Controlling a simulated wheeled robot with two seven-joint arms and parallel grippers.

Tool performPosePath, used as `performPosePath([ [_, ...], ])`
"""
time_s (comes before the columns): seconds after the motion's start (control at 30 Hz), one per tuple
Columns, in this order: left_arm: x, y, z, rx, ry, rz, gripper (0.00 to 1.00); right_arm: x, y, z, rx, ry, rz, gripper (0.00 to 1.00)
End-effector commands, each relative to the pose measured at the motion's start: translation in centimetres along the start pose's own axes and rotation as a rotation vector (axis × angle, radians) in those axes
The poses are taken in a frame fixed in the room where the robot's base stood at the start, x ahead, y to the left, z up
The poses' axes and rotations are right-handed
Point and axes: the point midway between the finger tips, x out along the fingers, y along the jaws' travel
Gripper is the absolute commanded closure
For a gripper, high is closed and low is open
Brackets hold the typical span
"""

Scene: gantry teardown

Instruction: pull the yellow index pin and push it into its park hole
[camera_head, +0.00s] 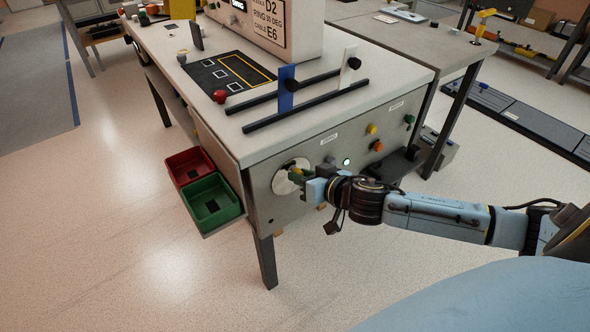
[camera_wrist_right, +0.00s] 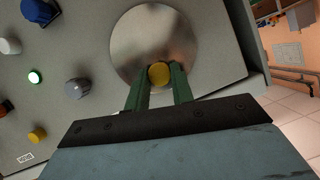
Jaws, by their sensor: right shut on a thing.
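The yellow index pin (camera_wrist_right: 159,75) shows as a round yellow end in the right wrist view, in front of a round bare-metal disc (camera_wrist_right: 190,40). My right gripper (camera_wrist_right: 160,82) has its green fingers on either side of the pin and is shut on it. In the head view the right gripper (camera_head: 298,175) is at the disc (camera_head: 281,180) on the bench's front panel, and its fingers mostly hide the pin there. How deep the pin sits cannot be told. A small dark hole (camera_head: 271,221) shows low on the panel. My left gripper is not in view.
Coloured knobs, including a yellow one (camera_head: 371,129) and a green one (camera_head: 409,119), and a lit button (camera_head: 346,162) are on the panel right of the disc. A red bin (camera_head: 168,160) and a green bin (camera_head: 238,214) hang at the left. Dark rails (camera_head: 300,108) lie on top.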

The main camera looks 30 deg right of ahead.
Motion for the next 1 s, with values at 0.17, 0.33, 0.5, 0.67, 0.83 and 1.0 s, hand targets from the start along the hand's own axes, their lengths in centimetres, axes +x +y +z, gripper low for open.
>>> performPosePath([
  [0.17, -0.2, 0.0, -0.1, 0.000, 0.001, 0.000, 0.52, -0.9, 0.0, 0.3, 0.002, 0.000, -0.001, 1.00],
  [0.33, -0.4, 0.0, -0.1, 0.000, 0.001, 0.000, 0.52, -1.7, 0.0, 0.7, 0.001, -0.001, 0.000, 1.00],
  [0.5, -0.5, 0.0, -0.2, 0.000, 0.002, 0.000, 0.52, -2.1, 0.0, 0.8, 0.001, 0.001, 0.000, 1.00],
  [0.67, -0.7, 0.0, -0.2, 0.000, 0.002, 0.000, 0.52, -3.1, -0.1, 1.3, 0.003, -0.002, -0.001, 1.00],
  [0.83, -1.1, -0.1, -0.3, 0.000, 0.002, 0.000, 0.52, -4.7, -0.1, 1.9, 0.002, -0.002, 0.000, 1.00],
  [1.0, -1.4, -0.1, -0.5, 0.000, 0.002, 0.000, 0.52, -6.1, -0.1, 2.5, 0.004, -0.001, -0.001, 1.00],
])
